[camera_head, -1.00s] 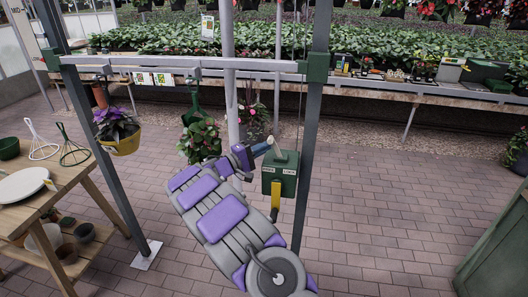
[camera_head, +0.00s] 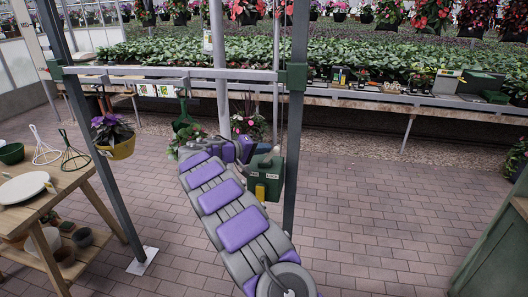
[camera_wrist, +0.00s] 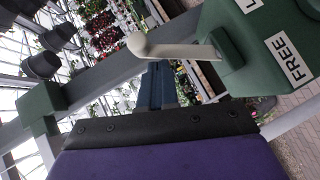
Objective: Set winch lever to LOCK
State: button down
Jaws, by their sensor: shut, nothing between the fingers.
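The green winch box (camera_head: 264,183) hangs on the right grey post, with white FREE and LOCK labels on its front. In the wrist view the box (camera_wrist: 226,70) is at the upper right, its FREE label facing the camera and the other label cut off. The pale lever (camera_wrist: 178,50) sticks out from the box and ends in a round knob. My gripper (camera_wrist: 156,66) is shut and empty, its blue fingers ending just below the lever in the picture; I cannot tell whether they touch it. In the head view my arm partly covers the box's left side.
A wooden table (camera_head: 62,190) with whisks and a plate stands at left. A yellow hanging pot (camera_head: 121,148) is beside the left post. A crossbar (camera_head: 180,73) spans the posts. A long plant bench (camera_head: 370,102) runs behind.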

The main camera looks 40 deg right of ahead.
jog(key=shift+s+a, duration=0.15)
jog(key=shift+s, duration=0.05)
jog(key=shift+s+d, duration=0.1)
jog(key=shift+d, duration=0.2)
dwell(0.3)
jog(key=w+a+r+p, duration=0.2)
jog(key=a+r, duration=0.3)
jog(key=a, duration=0.6)
jog(key=shift+w+r, duration=0.35)
jog(key=shift+r, duration=0.05)
